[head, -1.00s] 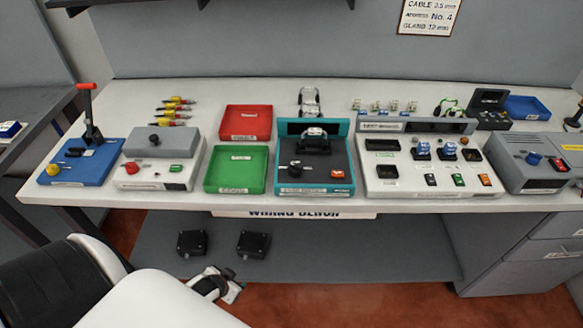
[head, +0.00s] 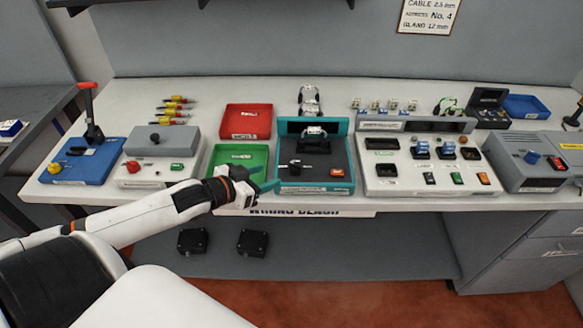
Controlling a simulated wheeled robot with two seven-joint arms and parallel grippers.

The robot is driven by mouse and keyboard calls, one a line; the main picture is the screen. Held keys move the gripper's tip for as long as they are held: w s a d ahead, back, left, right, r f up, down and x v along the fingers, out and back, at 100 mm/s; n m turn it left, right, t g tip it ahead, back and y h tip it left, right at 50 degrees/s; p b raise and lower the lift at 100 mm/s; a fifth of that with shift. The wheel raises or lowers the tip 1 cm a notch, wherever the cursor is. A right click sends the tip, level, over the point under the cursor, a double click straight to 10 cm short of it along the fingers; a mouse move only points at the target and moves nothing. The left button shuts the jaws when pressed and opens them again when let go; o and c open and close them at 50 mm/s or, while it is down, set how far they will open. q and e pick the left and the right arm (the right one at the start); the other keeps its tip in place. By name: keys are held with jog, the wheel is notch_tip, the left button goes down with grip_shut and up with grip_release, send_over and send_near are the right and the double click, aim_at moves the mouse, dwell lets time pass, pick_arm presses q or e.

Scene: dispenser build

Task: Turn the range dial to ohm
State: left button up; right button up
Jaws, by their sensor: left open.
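No label for a range dial or ohm is readable at this size, and I cannot tell which knob is the range dial. A teal-framed dark unit (head: 341,187) at the bench's middle front carries a black knob (head: 295,163) and an orange-red switch (head: 337,172). My right gripper is out of view.
A green tray (head: 214,158) and a red tray (head: 246,108) lie left of the teal-framed unit. A white panel (head: 400,186) with several switches stands right of it. A blue base with a red-handled lever (head: 88,110) is far left.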

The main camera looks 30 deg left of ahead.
aim_at(294, 167)
pick_arm(q)
jog(key=x, duration=1)
jog(key=shift+w+d+f+p, duration=0.1)
jog(key=shift+w+f+p, duration=0.05)
jog(key=shift+w+p, duration=0.2)
jog(key=c, duration=0.9)
